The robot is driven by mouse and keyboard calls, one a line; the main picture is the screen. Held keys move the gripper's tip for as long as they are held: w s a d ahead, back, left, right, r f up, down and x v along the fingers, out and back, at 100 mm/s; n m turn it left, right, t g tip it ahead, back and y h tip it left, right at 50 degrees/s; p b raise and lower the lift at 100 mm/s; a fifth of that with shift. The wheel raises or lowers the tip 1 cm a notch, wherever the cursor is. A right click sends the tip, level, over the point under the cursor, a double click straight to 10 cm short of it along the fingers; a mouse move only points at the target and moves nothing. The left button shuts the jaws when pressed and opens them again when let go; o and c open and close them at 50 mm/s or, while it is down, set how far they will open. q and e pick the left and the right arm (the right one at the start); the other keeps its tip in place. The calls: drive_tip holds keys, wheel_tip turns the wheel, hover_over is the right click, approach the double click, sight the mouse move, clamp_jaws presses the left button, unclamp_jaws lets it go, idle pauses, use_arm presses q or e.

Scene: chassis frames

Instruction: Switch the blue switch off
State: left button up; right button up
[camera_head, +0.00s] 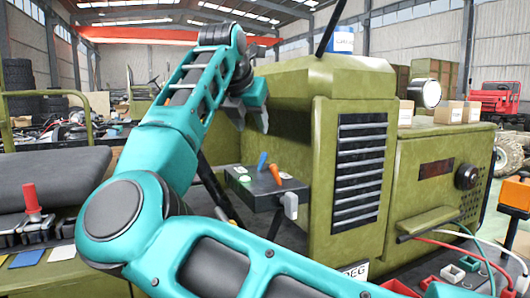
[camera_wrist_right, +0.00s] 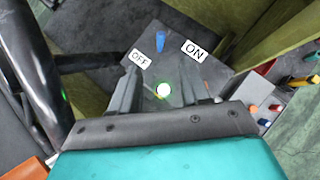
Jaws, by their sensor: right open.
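The blue switch (camera_head: 262,161) is a small lever standing up from a dark grey box (camera_head: 252,196) beside the olive vehicle. In the right wrist view, the blue switch (camera_wrist_right: 160,41) sits between a white OFF label (camera_wrist_right: 139,59) on the left and an ON label (camera_wrist_right: 194,50) on the right. Which side it leans to is hard to tell. My right gripper (camera_head: 252,118) is open and empty, above the box and apart from the switch. In the wrist view, its fingers (camera_wrist_right: 160,74) point toward the panel, with the switch beyond them. My left gripper is out of view.
A grey handle (camera_head: 290,204) sticks out at the box's side. The vehicle's grille (camera_head: 360,170) stands to the right. A seat and a red-knobbed lever (camera_head: 31,197) are at the left.

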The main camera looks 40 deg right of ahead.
sight(263, 154)
drive_tip(key=p+x, duration=0.1)
drive_tip(key=x, duration=1.1)
drive_tip(key=shift+w+d+f, duration=0.1)
drive_tip(key=shift+d+f, duration=0.1)
drive_tip(key=shift+f, duration=0.05)
drive_tip(key=shift+c, duration=0.3)
clamp_jaws()
